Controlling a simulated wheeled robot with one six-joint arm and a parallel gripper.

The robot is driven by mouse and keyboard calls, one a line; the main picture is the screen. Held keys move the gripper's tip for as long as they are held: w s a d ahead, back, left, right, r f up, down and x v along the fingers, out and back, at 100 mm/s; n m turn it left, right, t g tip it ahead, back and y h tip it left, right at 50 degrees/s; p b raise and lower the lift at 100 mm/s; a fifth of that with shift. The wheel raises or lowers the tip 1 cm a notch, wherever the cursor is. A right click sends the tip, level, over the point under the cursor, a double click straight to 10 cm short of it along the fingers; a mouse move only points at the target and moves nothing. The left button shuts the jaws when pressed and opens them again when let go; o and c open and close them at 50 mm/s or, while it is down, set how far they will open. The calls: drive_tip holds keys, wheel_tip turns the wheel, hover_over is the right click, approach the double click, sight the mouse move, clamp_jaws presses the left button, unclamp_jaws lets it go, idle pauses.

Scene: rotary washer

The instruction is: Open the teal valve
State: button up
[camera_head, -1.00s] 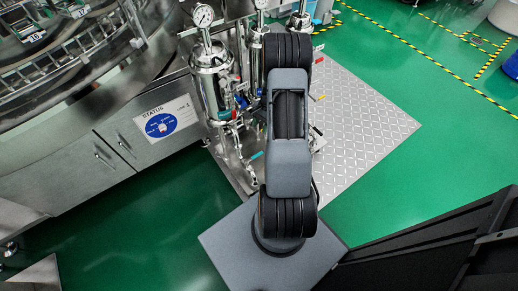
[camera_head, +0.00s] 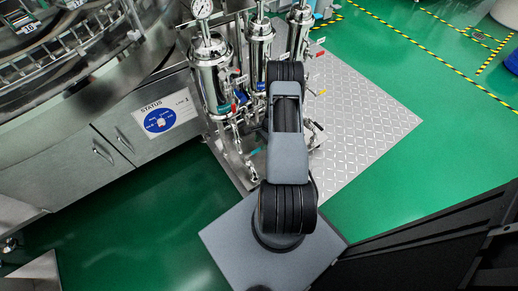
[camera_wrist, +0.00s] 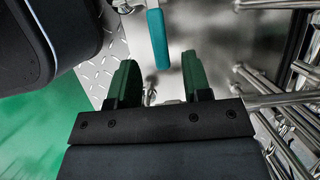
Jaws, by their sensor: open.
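The teal valve handle (camera_wrist: 157,40) shows in the wrist view at the top middle, pointing down towards my gripper. It also shows as a small teal bar in the head view (camera_head: 256,151), low on the pipework just left of my arm. My gripper (camera_wrist: 157,80) is open, with two green fingers apart and nothing between them. In the wrist view the handle's near end lies just beyond the fingertips, about in line with the gap. Whether the fingers are level with it in depth I cannot tell. In the head view my arm hides the gripper.
Steel filter housings (camera_head: 212,77) with gauges and red, blue and yellow handles stand close around my arm. Steel pipes (camera_wrist: 285,100) run along the right of the wrist view. A diamond-plate platform (camera_head: 360,120) lies to the right. Green floor (camera_head: 120,225) is clear at lower left.

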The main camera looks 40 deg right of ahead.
sight(258, 149)
drive_tip(key=shift+b+x, duration=0.3)
drive_tip(key=shift+x, duration=1.25)
clamp_jaws()
